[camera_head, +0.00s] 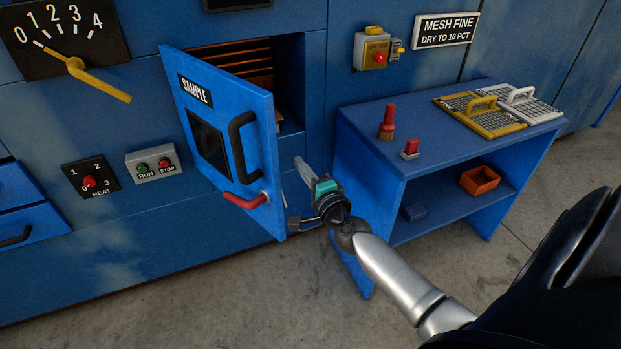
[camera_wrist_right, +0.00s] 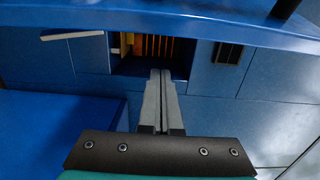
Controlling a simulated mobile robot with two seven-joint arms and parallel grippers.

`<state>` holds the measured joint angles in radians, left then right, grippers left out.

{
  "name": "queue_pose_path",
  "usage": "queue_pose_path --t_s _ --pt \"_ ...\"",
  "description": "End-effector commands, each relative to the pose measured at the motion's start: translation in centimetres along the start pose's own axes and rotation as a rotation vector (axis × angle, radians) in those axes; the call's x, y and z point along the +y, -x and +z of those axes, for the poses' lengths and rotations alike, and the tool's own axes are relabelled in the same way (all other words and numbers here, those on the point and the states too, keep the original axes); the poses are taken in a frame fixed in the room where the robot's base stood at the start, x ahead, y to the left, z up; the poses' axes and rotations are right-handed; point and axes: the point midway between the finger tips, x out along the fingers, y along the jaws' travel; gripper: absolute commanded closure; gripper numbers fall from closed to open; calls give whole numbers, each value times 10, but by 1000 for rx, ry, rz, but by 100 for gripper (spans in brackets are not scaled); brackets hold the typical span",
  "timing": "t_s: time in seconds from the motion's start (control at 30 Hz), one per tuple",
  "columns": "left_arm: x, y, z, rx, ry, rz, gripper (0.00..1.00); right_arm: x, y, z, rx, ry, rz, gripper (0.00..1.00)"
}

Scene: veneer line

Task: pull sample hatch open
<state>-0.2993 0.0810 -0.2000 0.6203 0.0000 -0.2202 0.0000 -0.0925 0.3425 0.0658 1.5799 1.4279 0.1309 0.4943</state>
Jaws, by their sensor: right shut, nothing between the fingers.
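The blue sample hatch (camera_head: 222,97) stands partly open in the head view, swung out from the machine front with its right edge toward me. It has a black handle (camera_head: 236,146), a dark window and a red-gripped lever latch (camera_head: 245,200) near its lower right corner. Behind it, the opening (camera_head: 291,80) shows brown slats; the slats also show in the wrist view. My right gripper (camera_head: 301,168) is shut and empty, just right of the hatch's free edge on its inner side. In the wrist view its fingers (camera_wrist_right: 161,75) are together and point toward the opening. My left gripper is out of view.
A blue bench (camera_head: 450,115) stands to the right, close to my right forearm. It carries a red-topped stamp (camera_head: 387,123) and yellow and white mesh trays (camera_head: 480,114), with an orange bin (camera_head: 479,181) on its shelf. Floor in front of the hatch is clear.

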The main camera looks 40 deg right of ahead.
Motion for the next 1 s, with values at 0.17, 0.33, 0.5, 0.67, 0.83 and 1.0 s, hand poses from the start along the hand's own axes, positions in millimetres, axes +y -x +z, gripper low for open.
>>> queue_pose_path --t_s 0.17,0.33,0.5,0.67,0.83,1.0 --pt "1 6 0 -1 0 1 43 -1 -3 18 -3 -4 2 100" --pt "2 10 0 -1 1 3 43 0 2 33 0 -1 1 100" --pt "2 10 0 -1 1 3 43 0 4 38 -1 0 1 100" --pt "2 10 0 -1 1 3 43 0 4 38 0 0 1 100" --pt "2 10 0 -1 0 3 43 0 4 38 3 0 1 100" --pt "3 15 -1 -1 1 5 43 -1 6 40 32 -4 1 100"
